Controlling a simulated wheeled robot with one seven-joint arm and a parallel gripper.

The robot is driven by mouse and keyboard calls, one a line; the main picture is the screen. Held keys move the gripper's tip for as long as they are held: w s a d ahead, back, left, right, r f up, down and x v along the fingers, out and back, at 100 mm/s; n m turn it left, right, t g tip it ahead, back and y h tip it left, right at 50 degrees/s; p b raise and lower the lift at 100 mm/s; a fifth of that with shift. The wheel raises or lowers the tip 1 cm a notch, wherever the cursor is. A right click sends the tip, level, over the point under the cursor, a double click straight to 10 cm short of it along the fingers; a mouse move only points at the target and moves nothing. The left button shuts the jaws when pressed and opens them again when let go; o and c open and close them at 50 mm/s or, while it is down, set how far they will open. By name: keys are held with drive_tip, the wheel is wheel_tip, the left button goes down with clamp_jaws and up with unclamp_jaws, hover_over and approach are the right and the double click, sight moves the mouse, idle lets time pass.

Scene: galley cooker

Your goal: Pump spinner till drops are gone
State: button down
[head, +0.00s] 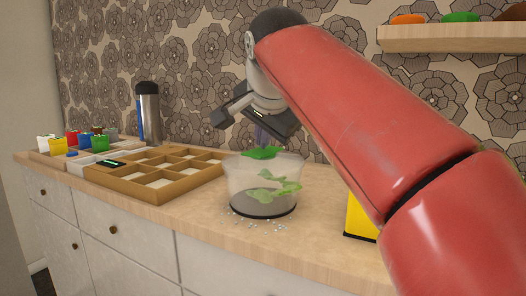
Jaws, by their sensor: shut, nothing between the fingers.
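The spinner (262,187) is a clear bowl with a dark base, standing on the wooden counter. Green leaves (272,190) show inside it, and a green piece (262,153) sits at its top. Several small pale drops (264,225) show on the counter around its base. My gripper (258,125) is above the spinner, pointing down; its fingers are dark and partly hidden by its own body. It is shut and holds nothing. A purple-grey part shows between the gripper and the green top; I cannot tell whether they touch.
A wooden compartment tray (128,184) lies left of the spinner, with coloured containers (90,140) beyond it. A dark and silver flask (148,112) stands by the wall. A yellow object (358,218) is at right, partly behind my arm. A shelf (450,37) hangs upper right.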

sight(263, 152)
drive_tip(key=shift+f+b, duration=0.5)
drive_tip(key=shift+f, duration=0.3)
idle(0.5)
drive_tip(key=shift+r+p, duration=1.2)
drive_tip(key=shift+r, duration=0.05)
wheel_tip(263, 152, up, 3)
drive_tip(key=p, duration=0.3)
drive_tip(key=shift+r, duration=1.1)
drive_tip(key=shift+s, duration=0.1)
